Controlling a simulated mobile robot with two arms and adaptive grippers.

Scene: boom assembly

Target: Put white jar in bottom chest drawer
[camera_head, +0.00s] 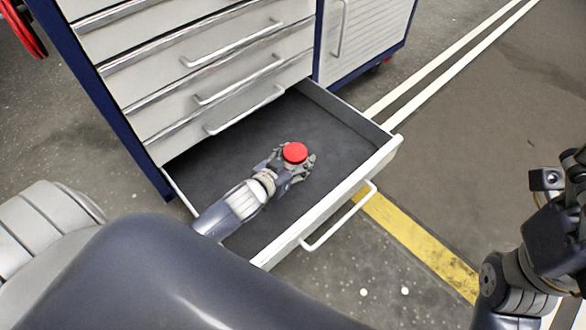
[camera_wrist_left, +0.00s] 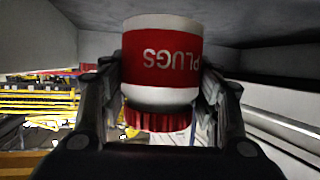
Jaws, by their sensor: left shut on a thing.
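The white jar has a red lid and a red band lettered "PLUGS"; its lid (camera_head: 295,152) shows in the head view, and its body (camera_wrist_left: 162,62) fills the middle of the left wrist view, upside down there. My left gripper (camera_head: 291,162) is shut on the jar, one finger on each side, inside the open bottom drawer (camera_head: 335,212) of the chest (camera_head: 200,65). I cannot tell whether the jar's base touches the drawer floor. The drawer is pulled out and shows no other thing in it. My right gripper (camera_head: 560,205) is at the right edge, partly cut off.
The drawers above have bar handles (camera_head: 245,110) and are closed. The open drawer's front handle (camera_head: 340,218) sticks out. A second cabinet (camera_head: 365,35) stands to the right. Dark floor with a yellow stripe (camera_head: 425,245) and white lines is clear to the right.

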